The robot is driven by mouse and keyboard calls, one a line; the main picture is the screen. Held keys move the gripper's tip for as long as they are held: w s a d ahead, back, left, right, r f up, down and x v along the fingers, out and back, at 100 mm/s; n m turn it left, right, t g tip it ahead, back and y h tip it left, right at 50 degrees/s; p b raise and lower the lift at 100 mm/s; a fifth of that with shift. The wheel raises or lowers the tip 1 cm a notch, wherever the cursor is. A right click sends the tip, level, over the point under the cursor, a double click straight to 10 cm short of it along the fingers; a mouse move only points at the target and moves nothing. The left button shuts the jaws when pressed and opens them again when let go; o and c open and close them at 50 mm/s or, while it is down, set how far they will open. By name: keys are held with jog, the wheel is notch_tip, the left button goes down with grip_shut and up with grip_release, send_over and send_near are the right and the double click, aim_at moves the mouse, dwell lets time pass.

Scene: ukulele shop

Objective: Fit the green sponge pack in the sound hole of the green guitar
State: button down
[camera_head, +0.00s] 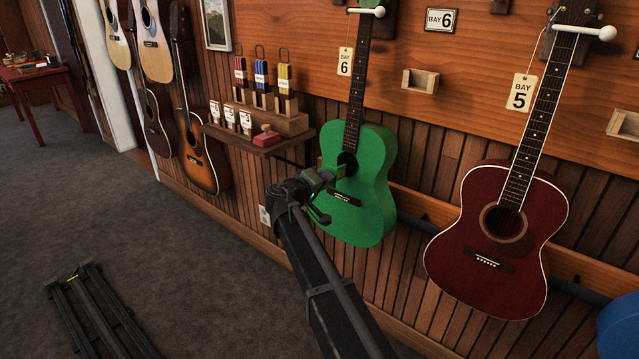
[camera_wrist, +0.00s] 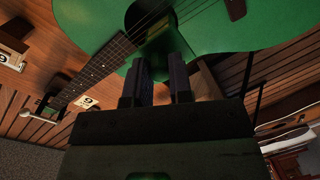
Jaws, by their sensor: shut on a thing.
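The green guitar (camera_head: 360,208) hangs upright on the wall under the BAY 6 tag. Its dark sound hole (camera_head: 347,160) is partly covered by my gripper and what it holds; the hole also shows at the top of the wrist view (camera_wrist: 146,14). My gripper (camera_head: 333,174) is in front of the guitar, just at the lower edge of the sound hole. It is shut on the green sponge pack (camera_head: 341,170), a small olive-green piece at the fingertips.
A dark red guitar (camera_head: 495,240) hangs to the right under the BAY 5 tag. A wall shelf (camera_head: 270,147) to the left holds red, blue and yellow tagged packs, cards and a red block. The strings and bridge (camera_head: 345,198) lie close to my gripper.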

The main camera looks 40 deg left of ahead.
aim_at(345, 170)
jog(key=shift+w+f+b, duration=0.25)
jog(key=shift+w, duration=1.5)
jog(key=shift+w+f+b, duration=0.2)
jog(key=shift+w, duration=1.5)
jog(key=shift+c, duration=2.3)
grip_release()
jog(key=shift+s+r+p, duration=0.2)
jog(key=shift+s+p, duration=0.05)
jog(key=shift+s, duration=1.25)
jog(key=shift+s+r+p, duration=0.2)
jog(key=shift+s, duration=1.3)
